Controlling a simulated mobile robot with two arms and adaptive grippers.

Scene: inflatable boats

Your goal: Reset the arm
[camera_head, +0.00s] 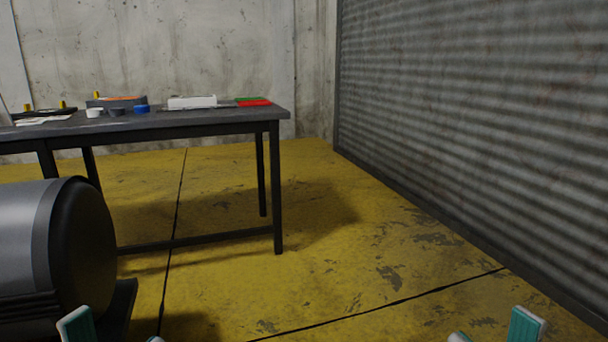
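My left gripper (115,332) shows only at the bottom left edge, with two fingertips apart and nothing between them. One finger has a teal pad. My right gripper (493,331) shows only at the bottom right edge, also with its fingertips apart and nothing between them. One of its fingers has a teal pad too. Both grippers are low in the view, over the yellow floor. The arms behind the fingertips are out of view.
A large grey tube with a black end (82,250) lies at left, near my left gripper. A dark table (215,117) behind holds a white box (192,102), rolls and red and green items. A corrugated wall (480,130) stands right. The middle yellow floor (330,240) is clear.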

